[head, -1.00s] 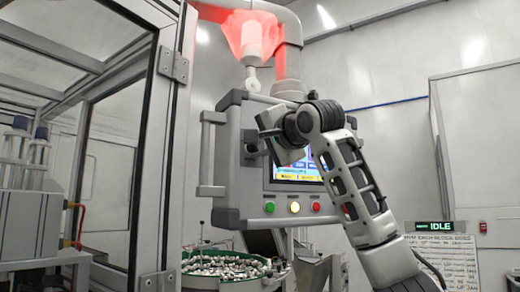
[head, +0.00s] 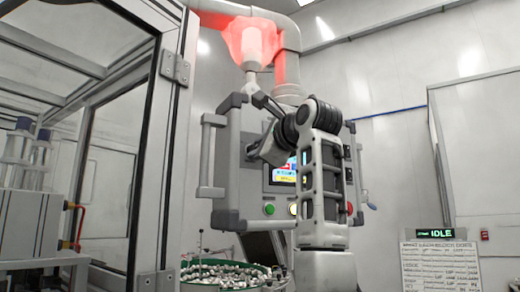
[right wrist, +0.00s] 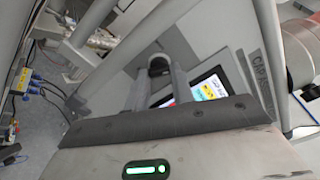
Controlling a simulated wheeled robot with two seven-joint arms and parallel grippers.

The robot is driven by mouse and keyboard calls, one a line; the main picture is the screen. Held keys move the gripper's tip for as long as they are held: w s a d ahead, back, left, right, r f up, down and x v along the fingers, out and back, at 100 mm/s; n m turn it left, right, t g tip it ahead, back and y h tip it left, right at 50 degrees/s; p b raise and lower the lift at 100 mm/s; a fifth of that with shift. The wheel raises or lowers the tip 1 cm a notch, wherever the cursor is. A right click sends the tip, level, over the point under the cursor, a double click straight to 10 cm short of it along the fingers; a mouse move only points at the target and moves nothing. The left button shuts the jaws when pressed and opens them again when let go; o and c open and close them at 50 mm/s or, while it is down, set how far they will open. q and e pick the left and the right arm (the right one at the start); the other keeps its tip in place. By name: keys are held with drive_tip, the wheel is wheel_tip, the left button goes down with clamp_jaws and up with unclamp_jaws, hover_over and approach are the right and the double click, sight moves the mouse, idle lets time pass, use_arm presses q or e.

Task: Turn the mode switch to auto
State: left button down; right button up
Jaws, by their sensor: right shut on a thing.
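The grey control panel (head: 226,175) hangs at the centre of the head view. My right gripper (head: 252,150) is at the left part of its front face, beside the screen (head: 283,174). In the right wrist view, its two fingers (right wrist: 166,72) reach to a dark round knob (right wrist: 158,64) on the panel and are shut on it. This knob appears to be the mode switch. Its pointer and any position labels cannot be read. The screen also shows in the right wrist view (right wrist: 212,88). My left gripper is not in view.
A red-glowing beacon (head: 252,42) is above. A bowl of small parts (head: 215,274) stands below. A sign (head: 436,233) at right reads IDLE. A glazed frame (head: 165,130) stands left.

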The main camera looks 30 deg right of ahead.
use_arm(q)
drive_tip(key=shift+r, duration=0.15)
use_arm(e)
drive_tip(key=shift+f+m, duration=0.2)
drive_tip(key=shift+m, duration=1.5)
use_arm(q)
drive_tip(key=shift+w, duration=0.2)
use_arm(e)
drive_tip(key=o, duration=1)
drive_tip(key=shift+r, duration=0.1)
use_arm(q)
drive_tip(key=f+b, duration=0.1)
drive_tip(key=b, duration=0.1)
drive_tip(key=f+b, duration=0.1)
drive_tip(key=b, duration=0.2)
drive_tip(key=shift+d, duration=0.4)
use_arm(e)
drive_tip(key=s+a, duration=0.1)
drive_tip(key=s, duration=1.5)
drive_tip(key=shift+a, duration=0.2)
